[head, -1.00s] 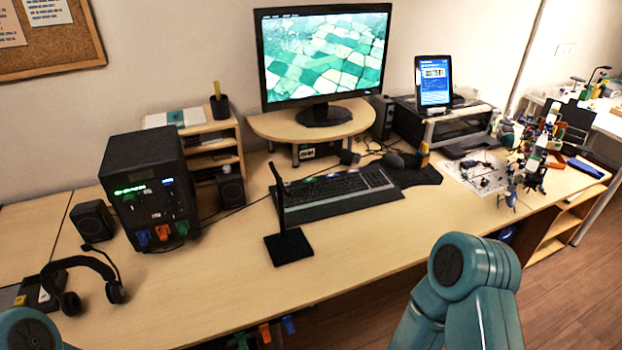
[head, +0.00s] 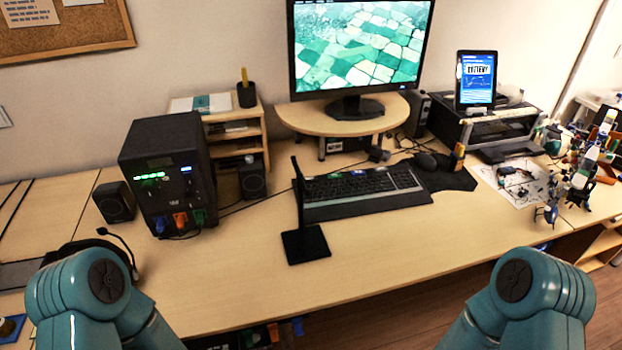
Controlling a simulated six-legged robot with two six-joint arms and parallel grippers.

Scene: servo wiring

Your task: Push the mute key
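A black keyboard (head: 358,194) lies on the desk in front of the monitor stand. Its keys are too small to tell which one is the mute key. A black upright stand (head: 305,243) with a flat square base stands at the keyboard's left end and hides a little of it. My two teal arms show at the bottom left and bottom right, in front of the desk's near edge. Neither gripper shows in the head view.
A monitor (head: 360,45) stands on a round-fronted wooden riser (head: 300,118) behind the keyboard. A black box with lit displays (head: 168,165) and a small speaker (head: 114,202) are at left. A mouse pad (head: 455,179) lies at right.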

